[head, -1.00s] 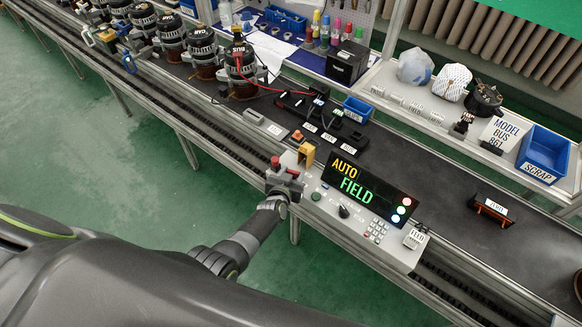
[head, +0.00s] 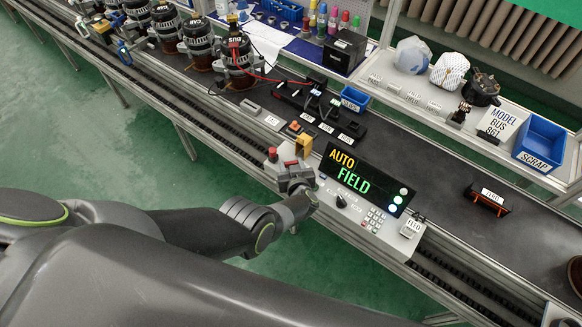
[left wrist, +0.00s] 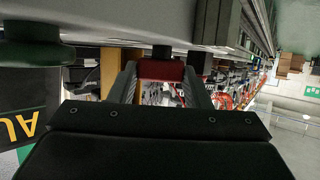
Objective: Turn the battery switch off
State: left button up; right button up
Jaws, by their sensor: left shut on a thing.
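The control panel (head: 352,205) stands at the line's front edge, with a display (head: 362,180) reading AUTO and FIELD. My left gripper (head: 297,176) is at the panel's left end. In the left wrist view, its two fingers (left wrist: 162,88) are closed on the sides of a red handle (left wrist: 160,70) on a dark stem, which looks like the battery switch. In the head view, the gripper mostly hides this handle (head: 290,163). Which way the handle is turned cannot be told. My right gripper is not in view.
A red button (head: 272,153) and a yellow block (head: 304,145) are close to the gripper. A black knob (head: 341,201) and a keypad (head: 375,218) are farther right on the panel. Alternators (head: 234,62) stand at the back left. A blue scrap bin (head: 541,142) is at the right.

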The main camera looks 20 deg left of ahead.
pick_arm(q)
jog(key=shift+w+d+r+n+g+y+b, duration=0.1)
jog(key=shift+n+g+y+b, duration=0.35)
jog(key=shift+n+y+b, duration=0.15)
jog(key=shift+w+d+n+g+y+b, duration=0.1)
jog(key=shift+n+g+y+b, duration=0.4)
jog(key=shift+n+y, duration=0.2)
jog(key=o, duration=1)
jog(key=shift+s, duration=0.1)
